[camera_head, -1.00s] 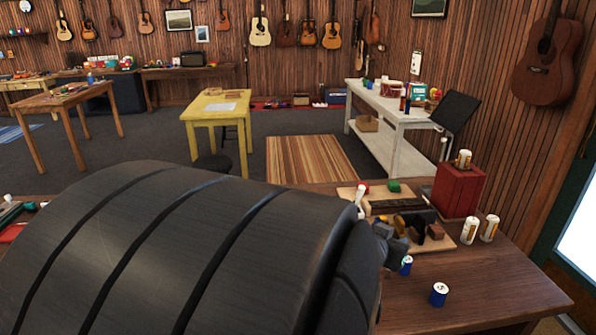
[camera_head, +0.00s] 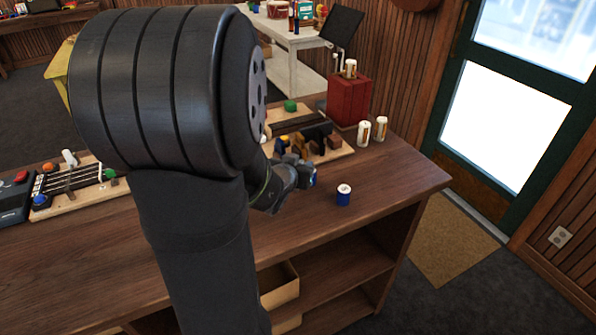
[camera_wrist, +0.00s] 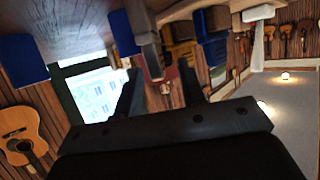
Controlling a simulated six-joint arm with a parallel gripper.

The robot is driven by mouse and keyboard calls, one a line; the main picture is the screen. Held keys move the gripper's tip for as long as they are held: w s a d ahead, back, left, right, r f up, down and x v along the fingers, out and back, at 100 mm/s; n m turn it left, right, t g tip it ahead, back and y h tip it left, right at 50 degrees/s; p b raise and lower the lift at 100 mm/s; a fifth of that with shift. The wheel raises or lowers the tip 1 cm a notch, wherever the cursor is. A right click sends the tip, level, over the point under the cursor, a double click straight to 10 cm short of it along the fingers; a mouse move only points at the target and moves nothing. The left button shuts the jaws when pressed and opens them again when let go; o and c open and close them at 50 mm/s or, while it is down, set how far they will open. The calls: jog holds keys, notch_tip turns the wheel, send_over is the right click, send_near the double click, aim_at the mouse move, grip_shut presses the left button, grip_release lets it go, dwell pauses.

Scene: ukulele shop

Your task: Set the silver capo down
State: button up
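In the wrist view, which looks upside down, my gripper (camera_wrist: 162,85) has its two dark fingers apart, with wall and a red box showing between them. A grey, metal-like piece (camera_wrist: 148,38), perhaps the silver capo, shows just past the fingers, nearest the left one. I see no clear grip on it. In the head view my gripper (camera_head: 290,178) is low over the bench, at the near edge of a pale wooden board (camera_head: 335,154) that carries dark, yellow and brown pieces. My arm hides part of this area, and I cannot make out the capo there.
A blue can (camera_head: 343,195) stands right of my gripper on the bench (camera_head: 400,185), with clear wood around it. White-and-orange canisters (camera_head: 380,129) and a red box (camera_head: 348,100) stand behind. A fretted board with coloured knobs (camera_head: 75,186) lies at left.

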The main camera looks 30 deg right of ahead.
jog(key=shift+w+d+f, duration=0.25)
jog(key=shift+w+d, duration=0.2)
grip_shut()
jog(key=shift+r, duration=0.1)
jog(key=shift+r, duration=4.9)
